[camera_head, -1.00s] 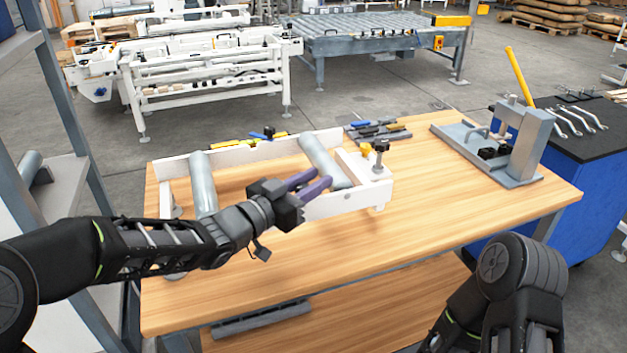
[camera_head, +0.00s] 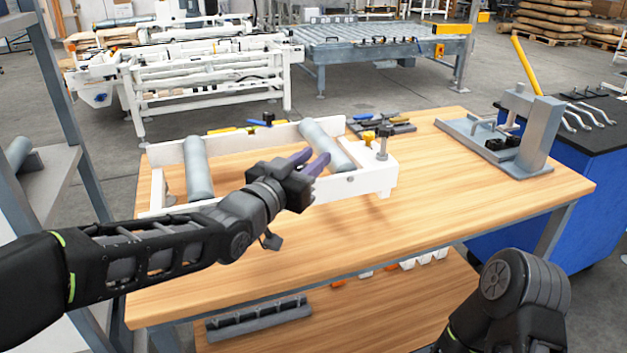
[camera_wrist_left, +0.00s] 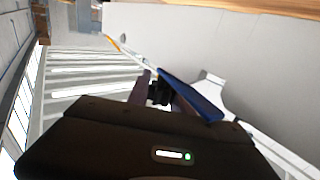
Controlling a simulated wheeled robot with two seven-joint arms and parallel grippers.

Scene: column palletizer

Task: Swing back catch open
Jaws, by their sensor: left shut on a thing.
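A white roller frame (camera_head: 372,177) with two grey rollers (camera_head: 198,168) stands on the wooden workbench. At its right end are a yellow knob (camera_head: 368,137) and a dark knob on a post (camera_head: 384,138). My left gripper (camera_head: 310,161) reaches over the frame's near side, its purple fingers close to the right roller (camera_head: 327,143). In the left wrist view a small black part (camera_wrist_left: 158,92) sits between the fingers, and the gripper is shut on it. I cannot tell for certain whether this is the catch. My right gripper is out of view.
A grey metal fixture (camera_head: 530,135) stands on the bench's right end. Hand tools (camera_head: 380,128) lie behind the frame. A blue cabinet (camera_head: 590,205) with wrenches stands to the right. The bench's front right surface (camera_head: 450,190) is clear.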

